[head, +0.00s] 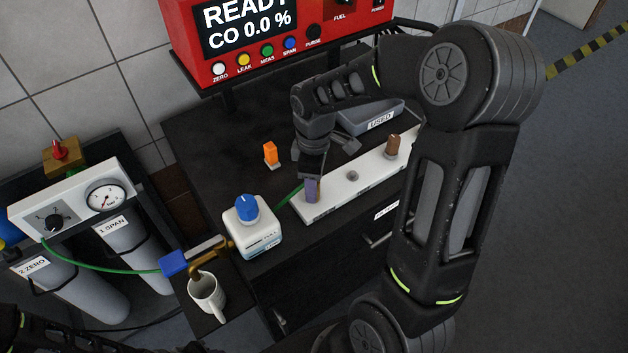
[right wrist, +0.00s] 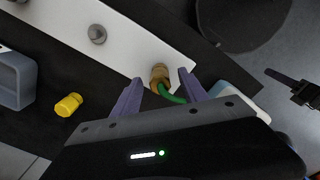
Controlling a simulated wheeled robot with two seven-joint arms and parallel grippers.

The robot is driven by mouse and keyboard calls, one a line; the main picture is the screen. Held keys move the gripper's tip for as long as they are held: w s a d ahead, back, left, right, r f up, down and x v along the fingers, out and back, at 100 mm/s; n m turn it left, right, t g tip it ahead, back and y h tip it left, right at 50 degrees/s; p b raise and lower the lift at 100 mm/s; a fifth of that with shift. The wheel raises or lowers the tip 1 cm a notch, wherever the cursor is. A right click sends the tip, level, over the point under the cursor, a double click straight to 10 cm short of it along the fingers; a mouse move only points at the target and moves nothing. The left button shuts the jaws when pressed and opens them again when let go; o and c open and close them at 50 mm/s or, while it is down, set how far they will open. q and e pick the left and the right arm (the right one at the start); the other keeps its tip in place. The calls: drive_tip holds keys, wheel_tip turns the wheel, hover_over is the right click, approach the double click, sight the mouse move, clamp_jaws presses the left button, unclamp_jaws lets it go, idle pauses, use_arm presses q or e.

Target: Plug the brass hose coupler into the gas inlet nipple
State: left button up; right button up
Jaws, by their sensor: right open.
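The brass coupler (right wrist: 160,75) with its green hose (right wrist: 172,97) is at one end of the white rail (right wrist: 140,52). In the right wrist view it lies between the two purple fingertips of my open right gripper (right wrist: 161,84), with visible space on either side. In the head view my right gripper (head: 312,188) is over the near end of the rail and hides the coupler; only the hose (head: 290,196) shows beside it. A grey stud (head: 352,176) stands mid-rail; I cannot tell whether it is the gas inlet nipple. My left gripper is not clearly in view.
A brown piece (head: 393,146) stands farther along the rail. An orange piece (head: 270,153) and the grey USED tray (head: 352,119) are behind it. A white blue-knobbed bottle (head: 255,232), a mug (head: 207,296) and gas cylinders (head: 120,245) are to the left. The red analyser (head: 203,65) overhangs the back.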

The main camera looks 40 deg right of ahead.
wheel_tip(320, 180, up, 8)
drive_tip(key=shift+f+b, duration=0.1)
drive_tip(key=shift+b, duration=0.25)
idle(0.4)
idle(0.7)
